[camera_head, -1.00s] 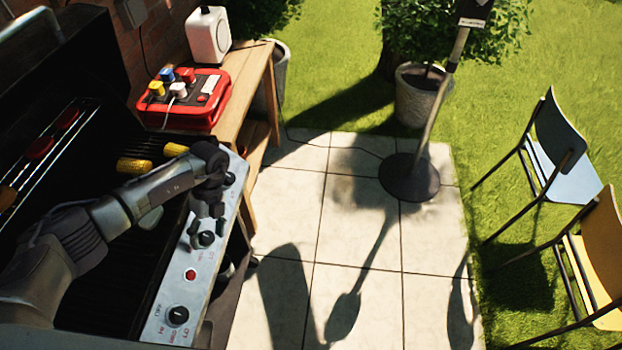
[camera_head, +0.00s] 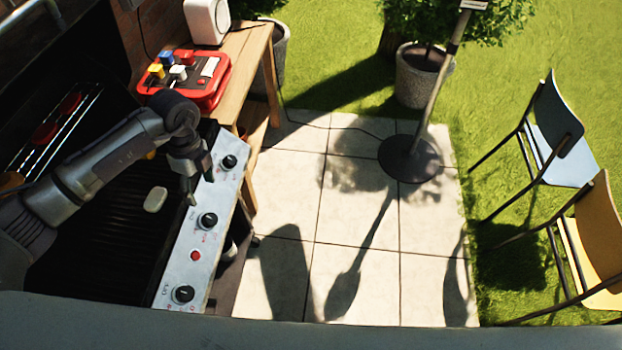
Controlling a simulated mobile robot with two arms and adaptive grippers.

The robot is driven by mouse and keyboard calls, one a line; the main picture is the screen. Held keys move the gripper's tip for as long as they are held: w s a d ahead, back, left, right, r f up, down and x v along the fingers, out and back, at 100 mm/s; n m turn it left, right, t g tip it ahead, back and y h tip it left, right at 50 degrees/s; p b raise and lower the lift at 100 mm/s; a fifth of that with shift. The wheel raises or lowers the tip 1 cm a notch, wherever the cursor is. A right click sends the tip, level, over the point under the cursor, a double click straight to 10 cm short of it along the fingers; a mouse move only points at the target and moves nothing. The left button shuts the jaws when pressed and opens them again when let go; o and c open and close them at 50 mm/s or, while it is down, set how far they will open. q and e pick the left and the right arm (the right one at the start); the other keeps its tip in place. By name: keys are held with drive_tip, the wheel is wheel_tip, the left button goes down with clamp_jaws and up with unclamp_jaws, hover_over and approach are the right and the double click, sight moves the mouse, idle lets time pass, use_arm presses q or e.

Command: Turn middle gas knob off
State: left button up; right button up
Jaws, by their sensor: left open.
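The middle gas knob (camera_head: 207,221) is a black round knob on the grill's silver front panel (camera_head: 176,270). Its pointer direction is too small to tell surely. A far knob (camera_head: 229,162) and a near knob (camera_head: 183,294) sit on the same panel. My left gripper (camera_head: 191,196) is open and empty, pointing down over the panel's inner edge, just up and left of the middle knob and apart from it in the picture. My right gripper is not in view.
A red button (camera_head: 195,255) sits between the middle and near knobs. A pale oval piece (camera_head: 155,199) lies on the dark grill grate. A wooden side table (camera_head: 246,72) with a red box (camera_head: 213,90) stands beyond.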

use_arm(q)
drive_tip(key=d+r+t+h+b, duration=0.1)
drive_tip(key=d+r+t+h, duration=0.1)
drive_tip(key=d+h, duration=0.5)
drive_tip(key=w+d+r+m+t+h, duration=0.1)
drive_tip(key=d+h, duration=0.7)
drive_tip(key=d, duration=1)
drive_tip(key=shift+w+d+r+t+b, duration=0.2)
drive_tip(key=shift+r+t+b, duration=0.2)
drive_tip(key=shift+t, duration=0.5)
drive_tip(key=shift+s, duration=0.1)
